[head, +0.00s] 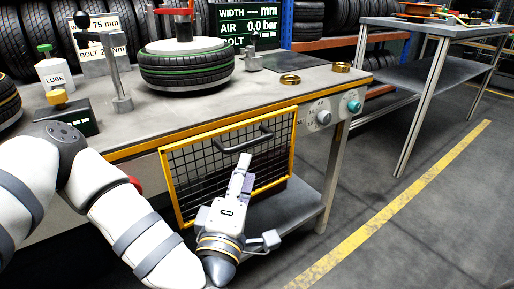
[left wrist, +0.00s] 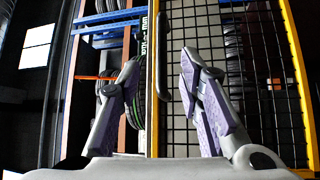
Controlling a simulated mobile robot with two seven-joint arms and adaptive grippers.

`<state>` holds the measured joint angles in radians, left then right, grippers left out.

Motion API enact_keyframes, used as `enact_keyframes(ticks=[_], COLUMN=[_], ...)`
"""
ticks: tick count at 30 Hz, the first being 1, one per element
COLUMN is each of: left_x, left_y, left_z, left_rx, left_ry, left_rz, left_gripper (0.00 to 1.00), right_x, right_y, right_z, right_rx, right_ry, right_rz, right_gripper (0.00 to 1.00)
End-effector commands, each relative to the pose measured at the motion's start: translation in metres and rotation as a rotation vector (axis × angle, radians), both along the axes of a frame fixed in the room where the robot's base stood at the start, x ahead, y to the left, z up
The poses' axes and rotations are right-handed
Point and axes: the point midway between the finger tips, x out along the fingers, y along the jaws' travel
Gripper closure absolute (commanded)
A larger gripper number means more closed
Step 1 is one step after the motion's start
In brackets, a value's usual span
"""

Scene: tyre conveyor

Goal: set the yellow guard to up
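The yellow guard (head: 203,163) is a yellow frame with black mesh, hanging below the front edge of the workbench. A black bar handle (head: 243,140) is near its top edge. My left gripper (head: 243,168) is in front of the guard, just below the handle. In the left wrist view, the left gripper (left wrist: 160,66) is open, its two purple-padded fingers apart and nothing held. The handle (left wrist: 162,55) shows between and beyond the fingertips, with the guard mesh (left wrist: 235,50) to the right. My right gripper is in neither view.
The workbench (head: 290,98) carries a tyre (head: 186,70) on a red-topped stand, a lube bottle (head: 54,72) and brass rings (head: 341,67). A knob panel (head: 325,115) is right of the guard. A lower shelf (head: 285,208) is behind it.

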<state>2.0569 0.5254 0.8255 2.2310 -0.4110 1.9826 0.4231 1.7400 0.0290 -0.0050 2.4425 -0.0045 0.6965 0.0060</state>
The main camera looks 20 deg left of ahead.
Motion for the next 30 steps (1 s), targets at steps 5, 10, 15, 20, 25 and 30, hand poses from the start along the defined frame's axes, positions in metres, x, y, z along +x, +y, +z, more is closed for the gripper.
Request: enact_keyframes(ticks=[5,10,15,20,25,30], left_x=[0.048,0.082,0.096,0.097,0.097,0.096], left_y=[0.007,0.01,0.011,0.011,0.011,0.01], left_z=[0.008,0.011,0.013,0.013,0.013,0.013], left_rx=[0.003,0.002,0.003,0.003,0.004,0.003], left_ry=[-0.002,0.001,0.004,0.004,0.004,0.004], left_rz=[0.004,0.001,-0.001,-0.002,-0.002,-0.003], left_gripper=[0.67,0.67,0.67,0.67,0.87,1.0], right_x=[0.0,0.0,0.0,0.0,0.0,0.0], right_y=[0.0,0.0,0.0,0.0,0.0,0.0], right_z=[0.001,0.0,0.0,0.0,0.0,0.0], right_rx=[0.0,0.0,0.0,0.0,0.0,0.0], right_ry=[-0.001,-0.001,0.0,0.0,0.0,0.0], right_rz=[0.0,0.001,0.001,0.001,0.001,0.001], right_gripper=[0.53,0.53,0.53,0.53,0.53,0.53])
